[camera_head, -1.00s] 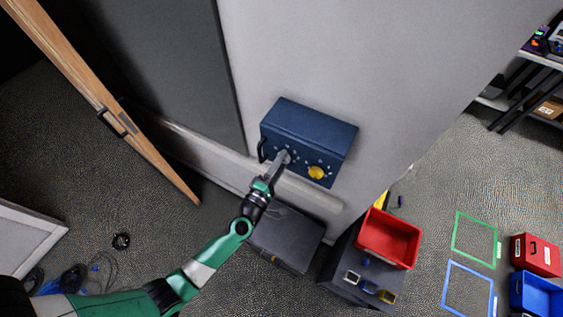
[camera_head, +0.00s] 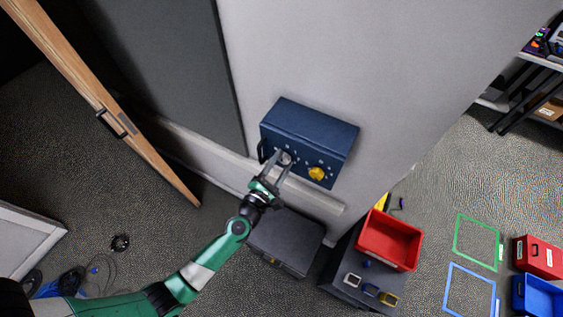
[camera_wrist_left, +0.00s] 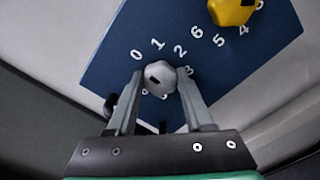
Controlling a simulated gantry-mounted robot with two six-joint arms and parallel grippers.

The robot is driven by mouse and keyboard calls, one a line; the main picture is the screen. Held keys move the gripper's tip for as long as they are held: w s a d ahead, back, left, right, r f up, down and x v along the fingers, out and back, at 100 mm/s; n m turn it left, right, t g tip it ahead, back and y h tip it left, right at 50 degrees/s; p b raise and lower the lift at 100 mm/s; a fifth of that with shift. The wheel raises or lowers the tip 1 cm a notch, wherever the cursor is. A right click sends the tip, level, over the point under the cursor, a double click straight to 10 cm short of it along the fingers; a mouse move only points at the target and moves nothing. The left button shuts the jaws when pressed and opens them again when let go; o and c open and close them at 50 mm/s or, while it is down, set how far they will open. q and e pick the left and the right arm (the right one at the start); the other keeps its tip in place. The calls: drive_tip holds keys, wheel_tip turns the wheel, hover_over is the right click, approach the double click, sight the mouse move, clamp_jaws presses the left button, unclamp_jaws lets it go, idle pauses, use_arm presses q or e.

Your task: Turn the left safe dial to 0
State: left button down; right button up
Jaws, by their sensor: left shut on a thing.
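The blue safe (camera_head: 310,130) is on the light grey wall, its dial face toward me. The left safe dial (camera_wrist_left: 160,78) is a grey faceted knob with a dark mark on its left part, ringed by white numbers. The 0, 1, 2 and 3 can be read; those below are partly hidden. I cannot tell which number it points to. My left gripper (camera_head: 283,164) has one finger on each side of this dial and is shut on it. The yellow right dial (camera_head: 317,173) is clear of the gripper; it also shows in the left wrist view (camera_wrist_left: 232,10). My right gripper is not in view.
A black handle (camera_head: 262,151) is at the safe's left edge. A dark box (camera_head: 285,240) stands below the safe. A red bin (camera_head: 390,240) is at the lower right. A wooden door edge (camera_head: 95,100) is at the left.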

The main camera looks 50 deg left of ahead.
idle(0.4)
use_arm(q)
drive_tip(key=shift+c, duration=1.4)
unclamp_jaws()
drive_tip(key=v, duration=1.1)
drive_tip(key=shift+s, duration=0.3)
drive_tip(key=shift+d, duration=0.1)
